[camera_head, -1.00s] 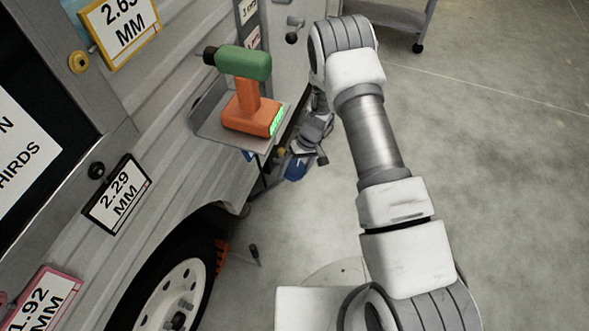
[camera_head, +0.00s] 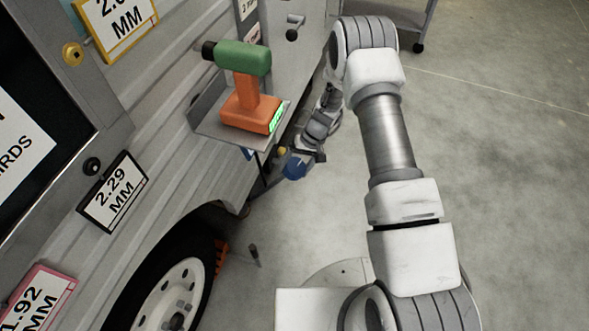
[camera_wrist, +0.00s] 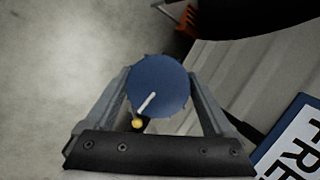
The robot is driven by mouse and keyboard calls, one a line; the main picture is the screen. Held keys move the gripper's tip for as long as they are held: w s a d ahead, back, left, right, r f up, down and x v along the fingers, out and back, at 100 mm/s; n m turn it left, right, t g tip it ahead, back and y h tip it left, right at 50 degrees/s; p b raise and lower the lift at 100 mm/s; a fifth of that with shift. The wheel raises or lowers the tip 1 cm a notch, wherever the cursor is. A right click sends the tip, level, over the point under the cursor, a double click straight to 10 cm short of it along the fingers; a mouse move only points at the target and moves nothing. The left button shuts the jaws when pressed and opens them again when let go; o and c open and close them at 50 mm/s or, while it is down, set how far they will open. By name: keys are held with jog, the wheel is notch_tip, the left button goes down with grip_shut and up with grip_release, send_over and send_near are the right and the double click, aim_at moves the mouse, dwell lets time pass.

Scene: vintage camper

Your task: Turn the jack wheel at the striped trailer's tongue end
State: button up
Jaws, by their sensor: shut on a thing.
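The jack wheel is a blue disc (camera_wrist: 158,86) with a pale line on its face. In the wrist view it sits between the two fingers of my gripper (camera_wrist: 160,92), which is shut on it. In the head view the blue wheel (camera_head: 294,168) shows low beside the trailer (camera_head: 170,150), just under the end of my arm. My gripper (camera_head: 303,157) is partly hidden there by my own wrist. A small yellow knob (camera_wrist: 137,124) shows just below the wheel in the wrist view.
A shelf (camera_head: 215,130) on the trailer side holds an orange and green drill (camera_head: 247,95) close to my forearm. A tyre (camera_head: 165,275) with an orange chock (camera_head: 221,258) stands at lower left. A wheeled cart (camera_head: 400,18) stands at the back. The floor at right is clear.

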jog(key=m, duration=0.2)
jog(key=m+y+b, duration=0.1)
jog(key=m, duration=0.1)
jog(key=shift+m+y, duration=0.3)
dwell(0.3)
jog(key=o, duration=1.1)
jog(key=shift+w+r, duration=0.1)
jog(key=p+v, duration=0.4)
jog(key=v, duration=1.3)
jog(key=shift+w+d, duration=0.1)
jog(key=shift+d, duration=0.1)
